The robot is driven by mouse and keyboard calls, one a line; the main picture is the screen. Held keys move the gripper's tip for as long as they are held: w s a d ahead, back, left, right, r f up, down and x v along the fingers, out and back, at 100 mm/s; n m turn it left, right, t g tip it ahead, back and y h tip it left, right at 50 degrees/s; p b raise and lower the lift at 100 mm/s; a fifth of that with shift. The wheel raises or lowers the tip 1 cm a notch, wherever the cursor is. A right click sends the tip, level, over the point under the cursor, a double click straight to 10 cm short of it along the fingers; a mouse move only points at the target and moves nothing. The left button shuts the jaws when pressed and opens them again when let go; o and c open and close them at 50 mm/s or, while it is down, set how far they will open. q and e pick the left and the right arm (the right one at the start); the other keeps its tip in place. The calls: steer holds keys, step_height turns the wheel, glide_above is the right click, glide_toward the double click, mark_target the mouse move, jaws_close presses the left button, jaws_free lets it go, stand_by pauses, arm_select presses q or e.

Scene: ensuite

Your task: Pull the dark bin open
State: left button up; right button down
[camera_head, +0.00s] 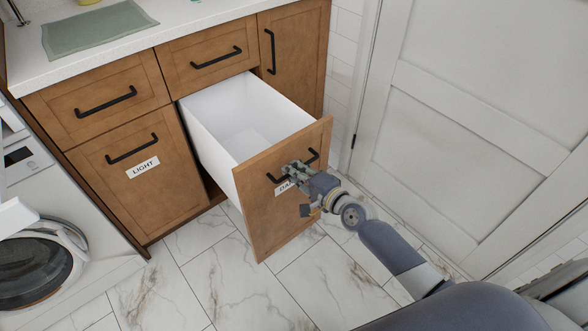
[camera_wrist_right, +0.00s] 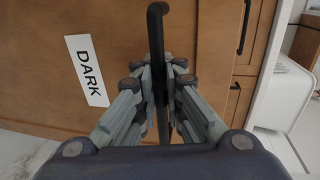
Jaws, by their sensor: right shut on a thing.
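The dark bin (camera_head: 283,190) is a wooden-front pull-out drawer with a white, empty-looking interior, and it stands well out from the cabinet in the head view. Its label reads DARK in the right wrist view (camera_wrist_right: 87,70); in the head view my gripper covers part of it. My right gripper (camera_head: 293,172) is shut on the bin's black bar handle (camera_head: 313,156). In the right wrist view the handle (camera_wrist_right: 156,30) runs between the fingers of my right gripper (camera_wrist_right: 162,75). My left gripper is not in view.
The closed LIGHT bin (camera_head: 125,180) is left of the dark bin. A washing machine (camera_head: 45,240) stands at the far left, and a white door (camera_head: 460,120) is at the right. A green mat (camera_head: 98,28) lies on the counter. Marble floor is clear in front.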

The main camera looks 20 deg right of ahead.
steer(key=shift+s+r, duration=0.1)
stand_by(0.3)
steer(key=c, duration=1.7)
jaws_free()
steer(key=shift+s, duration=0.1)
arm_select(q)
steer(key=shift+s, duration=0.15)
arm_select(e)
steer(key=v, duration=1.2)
